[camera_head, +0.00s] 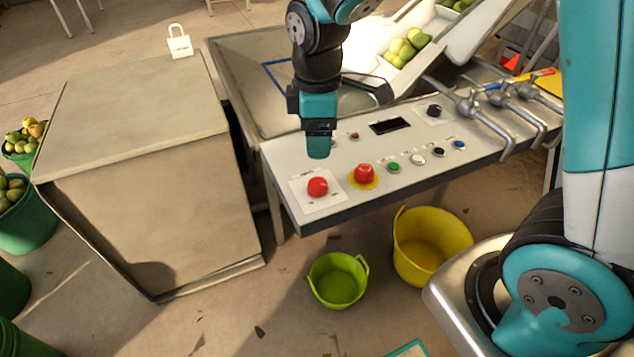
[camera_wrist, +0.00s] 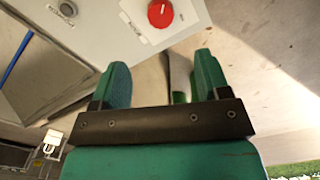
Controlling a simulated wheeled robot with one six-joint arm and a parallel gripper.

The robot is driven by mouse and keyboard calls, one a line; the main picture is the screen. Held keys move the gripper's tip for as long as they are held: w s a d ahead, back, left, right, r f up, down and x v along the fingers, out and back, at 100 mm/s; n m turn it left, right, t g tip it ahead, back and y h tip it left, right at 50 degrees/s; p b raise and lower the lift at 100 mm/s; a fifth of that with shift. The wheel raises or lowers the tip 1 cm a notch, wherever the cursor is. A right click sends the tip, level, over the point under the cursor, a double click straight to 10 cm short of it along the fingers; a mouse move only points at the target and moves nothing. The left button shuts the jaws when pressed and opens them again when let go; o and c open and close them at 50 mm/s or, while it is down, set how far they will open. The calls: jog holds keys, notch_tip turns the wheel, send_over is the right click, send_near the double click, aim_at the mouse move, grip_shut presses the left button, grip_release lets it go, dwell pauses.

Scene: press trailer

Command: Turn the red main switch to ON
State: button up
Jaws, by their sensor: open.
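The red main switch (camera_head: 317,187) is a round red knob on a white label plate at the left end of the control panel (camera_head: 345,205). In the wrist view the red switch (camera_wrist: 160,13) is at the top, beyond the fingertips, with a pale line on its face. The plate's lettering is too small to read. My gripper (camera_head: 318,152) hangs above the panel, just behind the switch in the head view. In the wrist view my gripper (camera_wrist: 162,75) has its two teal fingers apart with nothing between them. It is not touching the switch.
A red button on a yellow disc (camera_head: 364,174) sits right of the switch, then a green button (camera_head: 393,167) and several others. Metal valve levers (camera_head: 490,120) stand at the panel's right. A large box (camera_head: 140,150) is at left. Buckets (camera_head: 338,280) stand on the floor below.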

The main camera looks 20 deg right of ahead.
aim_at(318, 183)
notch_tip(318, 183, down, 12)
jog(key=shift+r+b, duration=0.1)
jog(key=shift+b, duration=0.45)
jog(key=c, duration=0.9)
